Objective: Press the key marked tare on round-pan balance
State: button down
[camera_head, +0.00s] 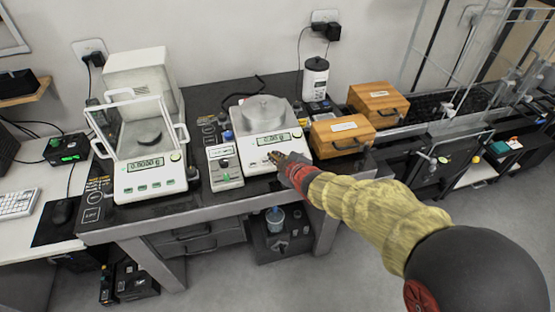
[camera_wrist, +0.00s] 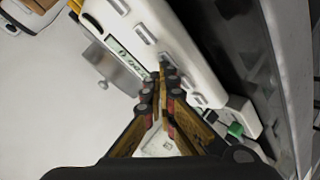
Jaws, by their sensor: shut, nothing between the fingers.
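The round-pan balance (camera_head: 245,128) is white, with a round metal pan (camera_head: 264,107) on top and a lit display (camera_head: 271,138) on its front. My gripper (camera_head: 275,158) is shut and empty, with its fingertips at the balance's front key panel below the display. In the wrist view the shut fingertips (camera_wrist: 163,72) are over the row of grey keys, close to one key, with other keys (camera_wrist: 145,33) along the panel. I cannot tell whether the tips touch a key. The key markings are too small to read, and my gripper hides part of the panel.
A small white device with a display (camera_head: 223,166) stands left of the balance. Further left is a balance with a glass draft shield (camera_head: 150,183). Two wooden boxes (camera_head: 342,134) and a white-and-black canister (camera_head: 316,78) stand right and behind. The table's front edge is close below.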

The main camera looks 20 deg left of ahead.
jog(key=shift+r, duration=0.1)
jog(key=shift+s+d+r+p, duration=0.15)
jog(key=shift+s+r+p, duration=0.05)
jog(key=shift+r+p, duration=0.4)
jog(key=shift+r, duration=0.1)
jog(key=r+p, duration=0.2)
jog(key=r, duration=0.1)
jog(key=s+r+p, duration=0.1)
jog(key=shift+s+d+r, duration=0.1)
jog(key=shift+d+r, duration=0.25)
dwell(0.9)
